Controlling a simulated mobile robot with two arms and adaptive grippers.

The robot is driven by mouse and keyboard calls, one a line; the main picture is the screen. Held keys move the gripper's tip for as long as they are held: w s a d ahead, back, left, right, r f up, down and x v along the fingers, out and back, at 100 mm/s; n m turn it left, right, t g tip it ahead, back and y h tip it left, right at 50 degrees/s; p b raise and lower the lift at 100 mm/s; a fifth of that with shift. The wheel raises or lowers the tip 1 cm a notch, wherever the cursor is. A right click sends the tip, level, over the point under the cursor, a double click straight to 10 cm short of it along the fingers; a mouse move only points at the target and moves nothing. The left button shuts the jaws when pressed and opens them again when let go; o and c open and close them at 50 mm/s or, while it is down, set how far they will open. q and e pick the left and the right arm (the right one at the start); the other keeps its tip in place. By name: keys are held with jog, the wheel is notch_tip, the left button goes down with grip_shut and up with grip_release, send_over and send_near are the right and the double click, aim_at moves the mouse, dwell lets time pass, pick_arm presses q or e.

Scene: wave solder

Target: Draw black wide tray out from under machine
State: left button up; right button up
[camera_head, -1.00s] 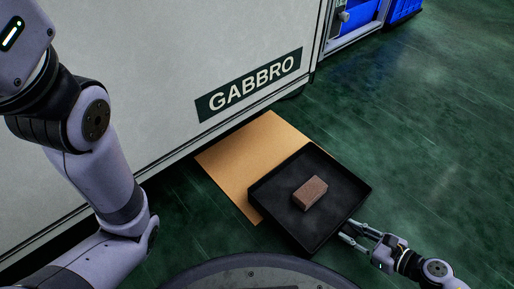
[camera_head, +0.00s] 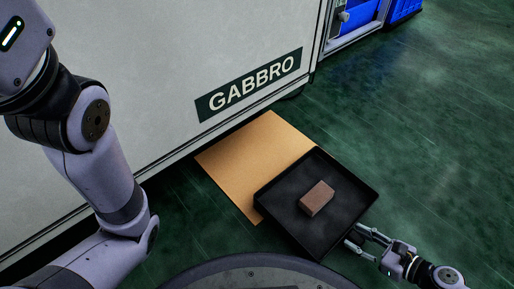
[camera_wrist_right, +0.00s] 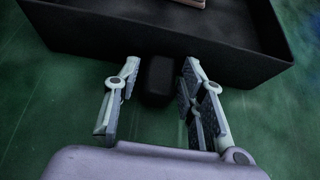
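The black wide tray (camera_head: 322,228) lies in front of the white machine, clear of its lower edge. My right gripper (camera_head: 357,238) is at the tray's near right side.
The white machine (camera_head: 170,70) with a GABBRO label (camera_head: 250,84) fills the back left. The orange mat (camera_head: 255,155) runs from its lower edge. Blue bins (camera_head: 402,9) stand at the top right. The green floor (camera_head: 440,130) to the right is clear.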

jog(key=shift+o, duration=1.1)
jog(key=v, duration=1.2)
